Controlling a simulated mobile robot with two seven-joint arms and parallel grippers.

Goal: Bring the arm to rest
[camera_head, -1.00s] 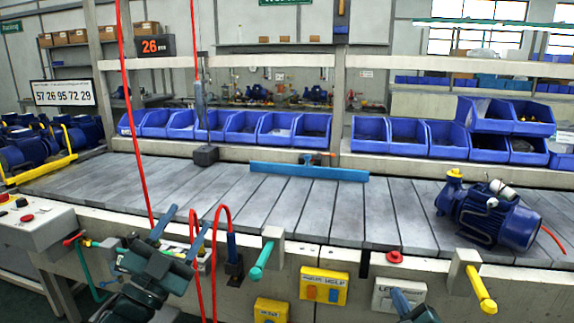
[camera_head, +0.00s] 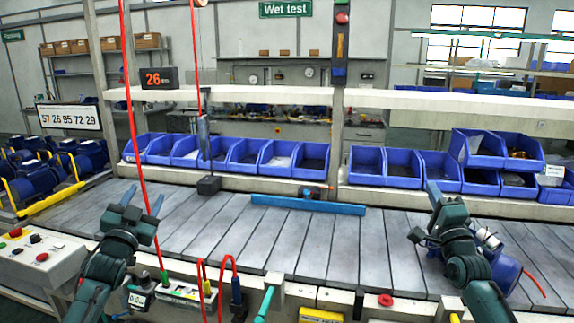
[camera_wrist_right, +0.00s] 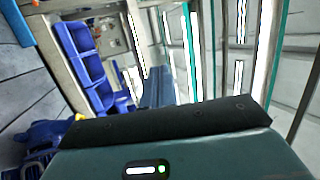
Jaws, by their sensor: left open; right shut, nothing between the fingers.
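My left gripper (camera_head: 144,198) is raised at the left over the near side of the conveyor, its two fingers spread apart and empty. My right gripper (camera_head: 433,187) is raised at the right, fingers up, shut with nothing in it. In the right wrist view its closed dark fingers (camera_wrist_right: 158,88) point toward the shelving and windows. The right arm stands in front of a blue pump (camera_head: 505,272) on the conveyor and hides much of it. I see no contact between the gripper and the pump.
The slatted conveyor (camera_head: 300,240) is clear in the middle, with a blue bar (camera_head: 308,205) across its far side. Blue bins (camera_head: 243,156) line the back. A red hose (camera_head: 131,130) hangs near my left gripper. A control box (camera_head: 35,262) stands front left.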

